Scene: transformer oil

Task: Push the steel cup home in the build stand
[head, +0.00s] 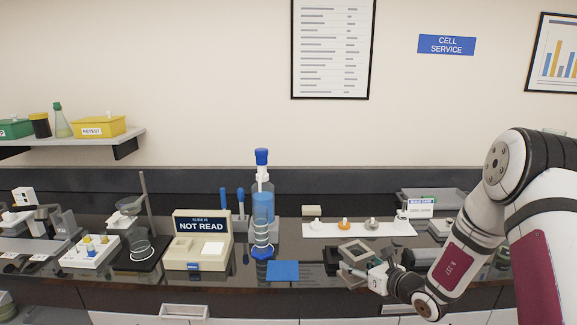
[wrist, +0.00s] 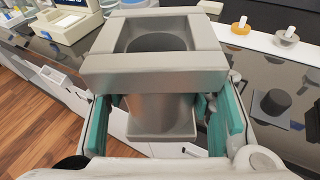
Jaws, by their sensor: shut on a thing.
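In the wrist view my gripper (wrist: 160,112) has a teal-padded finger on either side of a grey metal piece, which I take for the steel cup (wrist: 152,70). It has a thick square collar with a dark round recess, a round body below and a square foot.
Behind the gripper, a white strip (head: 328,229) carries several small parts. A blue-filled column (head: 263,212) and a blue pad (head: 283,271) are to the left. A "NOT READ" instrument (head: 200,252) stands farther left. A dark round piece (wrist: 273,104) is at right in the wrist view.

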